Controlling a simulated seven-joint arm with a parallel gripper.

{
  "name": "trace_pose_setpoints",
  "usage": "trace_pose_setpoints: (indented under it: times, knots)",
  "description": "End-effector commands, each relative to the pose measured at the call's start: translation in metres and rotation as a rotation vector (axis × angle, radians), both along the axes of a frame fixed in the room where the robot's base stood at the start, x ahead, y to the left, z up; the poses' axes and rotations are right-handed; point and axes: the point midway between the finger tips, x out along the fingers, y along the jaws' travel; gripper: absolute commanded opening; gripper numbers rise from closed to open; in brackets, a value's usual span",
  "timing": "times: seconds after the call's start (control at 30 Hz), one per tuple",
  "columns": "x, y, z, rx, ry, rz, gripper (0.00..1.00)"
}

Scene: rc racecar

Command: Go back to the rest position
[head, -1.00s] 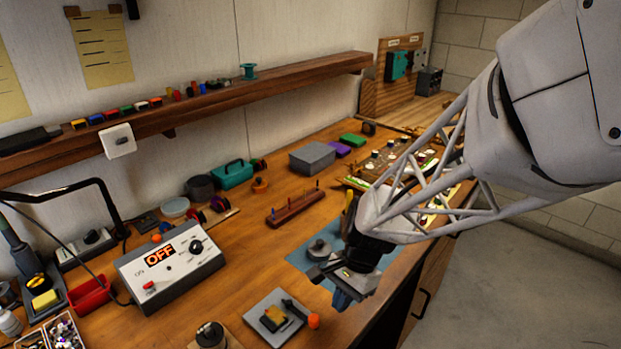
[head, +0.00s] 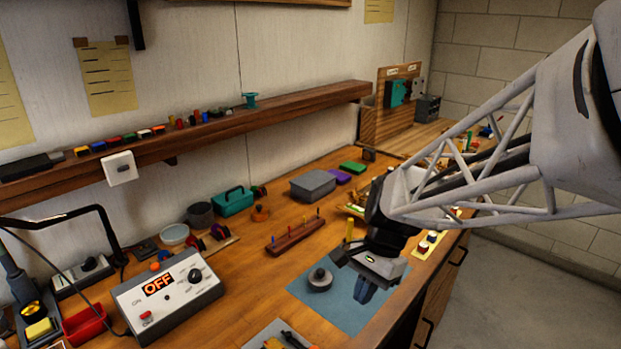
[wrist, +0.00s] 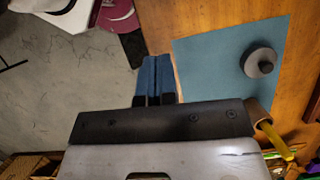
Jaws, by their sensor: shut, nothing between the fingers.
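My gripper (head: 364,291) is shut and empty. In the head view it hangs over the right part of the blue mat (head: 337,313), near the bench's front edge. In the wrist view its blue fingers (wrist: 154,80) lie side by side, left of the blue mat (wrist: 205,62), with the grey floor below to the left. A grey round piece with a dark knob (head: 319,279) sits on the mat, left of the gripper. It also shows in the wrist view (wrist: 259,62).
A control box reading OFF (head: 168,297) stands at the left. A wooden peg block (head: 296,236), a grey box (head: 313,185) and a teal case (head: 233,202) stand farther back. A yellow-handled tool (wrist: 275,140) stands close to my gripper. The floor right of the bench is clear.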

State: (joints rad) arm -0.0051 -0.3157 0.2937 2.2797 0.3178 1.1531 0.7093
Motion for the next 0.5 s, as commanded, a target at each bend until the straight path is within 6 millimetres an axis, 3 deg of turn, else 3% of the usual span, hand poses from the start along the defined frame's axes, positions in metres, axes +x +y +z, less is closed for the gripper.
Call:
trace_pose_setpoints:
  times: [0.5]
  knots:
    - [-0.013,-0.007,0.012,-0.016,-0.077,0.086,0.0]
